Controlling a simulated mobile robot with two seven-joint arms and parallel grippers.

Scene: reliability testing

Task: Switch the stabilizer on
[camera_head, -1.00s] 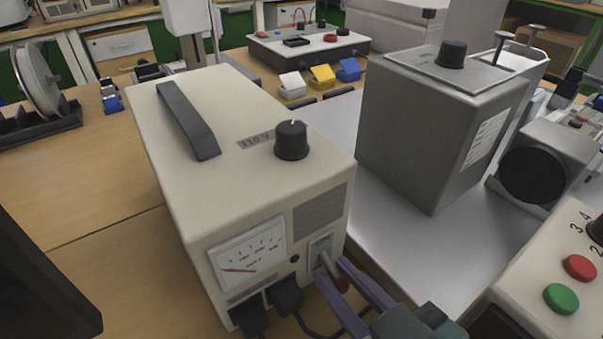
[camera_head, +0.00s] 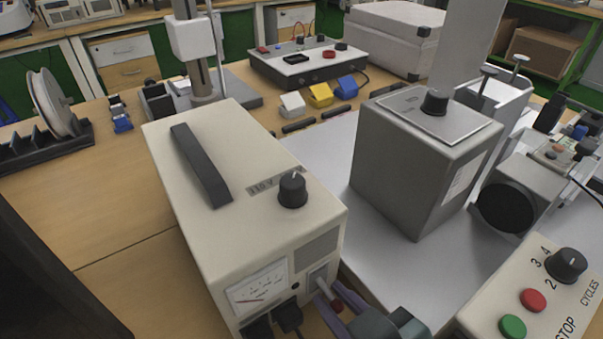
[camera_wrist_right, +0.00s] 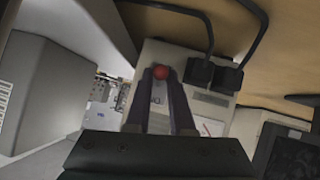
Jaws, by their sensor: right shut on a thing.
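The stabilizer (camera_head: 235,215) is a cream box with a dark handle, a black knob (camera_head: 293,189), a "110 V" label and a front dial meter (camera_head: 258,289). Its needle lies at the low left end. The switch lever (camera_head: 322,287) is at the front right, slanting out and down in the head view. Its red tip (camera_wrist_right: 160,72) shows between the fingertips in the right wrist view. My right gripper (camera_head: 336,310) is shut on this lever. The fingers partly hide the switch. My left gripper is not in view.
Dark plugs (camera_head: 287,316) with cables sit left of the switch. A grey box (camera_head: 410,180) on a white surface stands close to the right. A control panel (camera_head: 540,300) with red and green buttons is at lower right. Wooden table (camera_head: 75,200) is clear at left.

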